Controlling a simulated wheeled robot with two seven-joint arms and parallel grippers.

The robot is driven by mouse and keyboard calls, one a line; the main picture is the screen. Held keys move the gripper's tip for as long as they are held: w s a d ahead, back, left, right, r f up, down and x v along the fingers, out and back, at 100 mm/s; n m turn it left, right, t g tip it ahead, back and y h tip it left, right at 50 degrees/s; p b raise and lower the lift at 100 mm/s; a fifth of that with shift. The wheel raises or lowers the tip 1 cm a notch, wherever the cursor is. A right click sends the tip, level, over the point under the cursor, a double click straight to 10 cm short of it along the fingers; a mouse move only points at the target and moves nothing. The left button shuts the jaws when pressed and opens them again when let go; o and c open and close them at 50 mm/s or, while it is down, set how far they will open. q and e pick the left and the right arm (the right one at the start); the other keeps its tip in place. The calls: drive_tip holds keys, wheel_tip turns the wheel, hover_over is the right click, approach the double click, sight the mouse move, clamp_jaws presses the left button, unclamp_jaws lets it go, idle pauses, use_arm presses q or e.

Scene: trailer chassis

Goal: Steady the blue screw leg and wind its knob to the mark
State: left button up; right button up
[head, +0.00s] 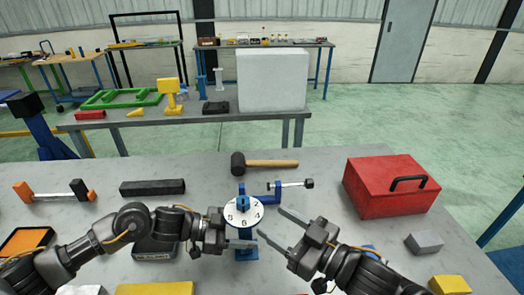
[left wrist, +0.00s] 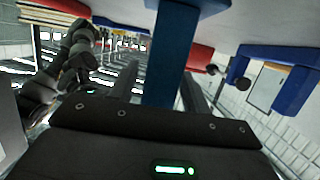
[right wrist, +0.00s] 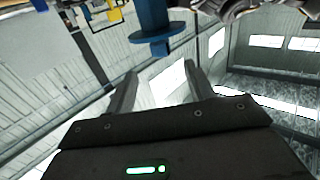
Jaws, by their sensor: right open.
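The blue screw leg (head: 246,252) stands upright on the near table. A white numbered dial (head: 239,218) surrounds its top, with the blue knob (head: 243,203) above; the target mark is too small to tell. My left gripper (head: 240,244) is at the leg below the dial. In the left wrist view (left wrist: 158,80) its fingers stand apart with a blue post (left wrist: 172,50) between them; a slim gap shows at one side. My right gripper (head: 270,223) is open and empty, just right of the dial. The right wrist view shows a blue post and disc (right wrist: 151,36) beyond its fingers.
A blue clamp (head: 270,193) and a mallet (head: 265,163) lie behind the leg. A red toolbox (head: 385,190) stands right, a black bar (head: 152,187) and an orange clamp (head: 52,190) left. Grey and yellow blocks lie near the right edge.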

use_arm(q)
drive_tip(key=o, duration=0.3)
drive_tip(key=shift+o, duration=0.2)
drive_tip(key=shift+a, duration=0.1)
drive_tip(key=p+v, duration=0.2)
drive_tip(key=v, duration=0.4)
drive_tip(key=shift+p+v, duration=0.45)
drive_tip(key=shift+v, duration=0.5)
drive_tip(key=o, duration=0.6)
drive_tip(key=shift+c, duration=0.2)
